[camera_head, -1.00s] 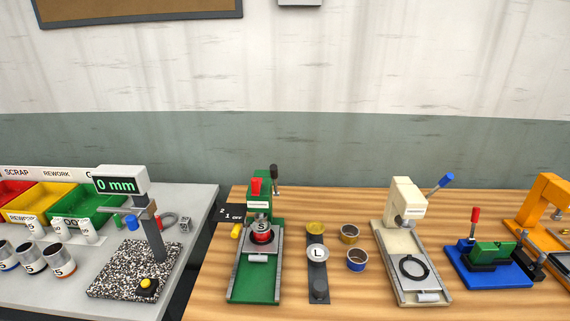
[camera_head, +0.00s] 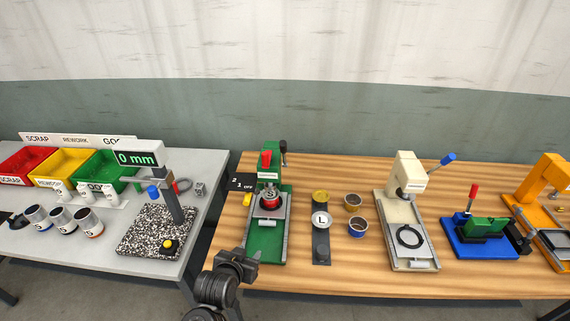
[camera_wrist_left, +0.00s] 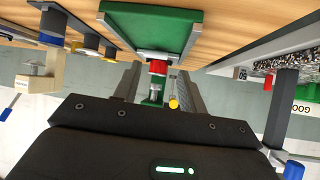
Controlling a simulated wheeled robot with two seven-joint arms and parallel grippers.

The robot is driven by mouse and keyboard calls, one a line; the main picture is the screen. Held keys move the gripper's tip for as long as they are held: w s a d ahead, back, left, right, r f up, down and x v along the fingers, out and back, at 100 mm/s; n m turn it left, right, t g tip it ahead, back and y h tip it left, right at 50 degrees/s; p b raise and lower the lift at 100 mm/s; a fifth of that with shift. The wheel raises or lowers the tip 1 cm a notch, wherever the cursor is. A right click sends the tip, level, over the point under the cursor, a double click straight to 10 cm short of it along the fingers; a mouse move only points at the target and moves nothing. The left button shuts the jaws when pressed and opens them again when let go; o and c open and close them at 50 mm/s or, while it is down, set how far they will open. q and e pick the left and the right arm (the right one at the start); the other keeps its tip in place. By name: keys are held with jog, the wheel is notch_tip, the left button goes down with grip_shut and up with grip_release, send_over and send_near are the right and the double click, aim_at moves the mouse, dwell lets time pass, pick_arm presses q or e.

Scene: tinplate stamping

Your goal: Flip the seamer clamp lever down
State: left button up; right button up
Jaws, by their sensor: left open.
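The green seamer (camera_head: 265,240) stands on the wooden bench. It holds a red can (camera_head: 270,198) under its head. A red lever (camera_head: 266,160) stands up at the front of the head, and a black-knobbed lever (camera_head: 284,151) stands upright at its right side. I cannot tell for sure which is the clamp lever. My left gripper (camera_head: 248,262) is open and empty, low at the seamer's front left corner. In the left wrist view, which is upside down, the seamer's green base (camera_wrist_left: 150,30) and red can (camera_wrist_left: 157,67) show beyond the spread fingers (camera_wrist_left: 157,92).
A grey table (camera_head: 190,265) stands left across a gap.

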pick_arm(q)
jog(key=w+d+r+t, duration=0.35)
jog(key=w+r, duration=0.35)
jog(key=r, duration=0.3)
jog(key=t+h+p, duration=0.1)
jog(key=t, duration=0.3)
send_near(282, 147)
jog(key=w, duration=0.3)
jog(key=shift+g, duration=0.25)
jog(key=w+p, duration=0.1)
jog(key=w, duration=0.1)
jog(key=w+d+p, duration=0.1)
jog(key=w, duration=0.2)
jog(key=w+p, duration=0.1)
jog(key=w, duration=0.2)
jog(key=shift+w+d+r, duration=0.15)
jog(key=shift+d+r, duration=0.1)
jog(key=shift+d, duration=0.15)
jog(key=shift+w+d+f+p, duration=0.1)
jog(key=shift+w+p, duration=0.1)
jog(key=shift+w, duration=0.25)
jog(key=shift+w+d+f+p, duration=0.1)
jog(key=shift+w+p, duration=0.1)
jog(key=shift+w, duration=0.25)
jog(key=shift+c, duration=0.2)
grip_shut()
